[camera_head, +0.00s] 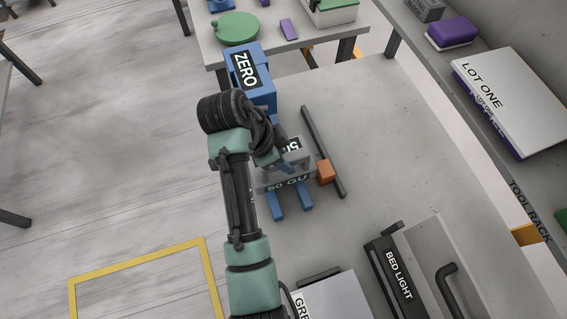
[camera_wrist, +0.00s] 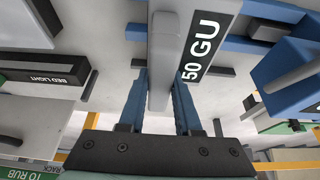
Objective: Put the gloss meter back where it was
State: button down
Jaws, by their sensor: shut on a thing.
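In the wrist view the gloss meter (camera_wrist: 165,40) has a raised grey bar between my blue fingers. My gripper (camera_wrist: 160,85) is shut on that bar. In the head view my arm partly hides the grip. Two blue rails (camera_head: 276,207) stick out from under the meter; I cannot tell whether it rests on them or hangs just above. A blue block labelled ZERO (camera_head: 248,75) stands behind it.
A dark bar (camera_head: 322,150) and an orange block (camera_head: 325,172) lie close to the meter's right. The bed light (camera_head: 395,275) stands at the front right. A tool rack (camera_head: 500,150) holding a LOT ONE box (camera_head: 515,95) runs along the right. The slab's right middle is clear.

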jog(key=shift+f, duration=1.85)
jog(key=shift+f, duration=0.15)
jog(key=c, duration=1.1)
grip_release()
jog(key=shift+f, duration=0.15)
jog(key=o, duration=0.5)
jog(key=p+v, duration=0.2)
jog(key=v, duration=0.9)
jog(key=shift+r, duration=0.2)
jog(key=shift+a+r+p, duration=0.25)
jog(key=shift+r+p, duration=0.3)
jog(key=shift+p, duration=0.1)
